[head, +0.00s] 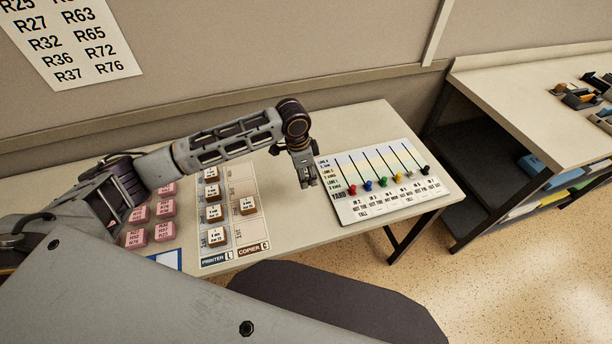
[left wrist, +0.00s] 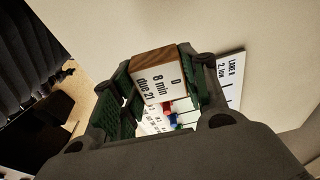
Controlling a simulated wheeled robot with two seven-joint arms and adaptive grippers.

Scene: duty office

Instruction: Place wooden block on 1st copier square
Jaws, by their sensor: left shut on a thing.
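My left gripper (head: 307,182) is above the table, right of the printer and copier sheet (head: 257,226), apart from it. In the left wrist view, its green-padded fingers are shut on a wooden block (left wrist: 158,82) with a white label reading "D 8 min due 21". The held block cannot be made out clearly in the head view. The sheet has a printer column with several labelled blocks (head: 214,213) and a copier column with one block (head: 248,206), about midway along it. The other visible copier squares look bare. My right gripper is not in view.
Pink blocks (head: 165,210) lie left of the sheet. A yard board (head: 378,208) with several coloured pegs lies to the right. The table (head: 290,215) is bare between sheet and board. A dark chair (head: 340,300) stands at the front.

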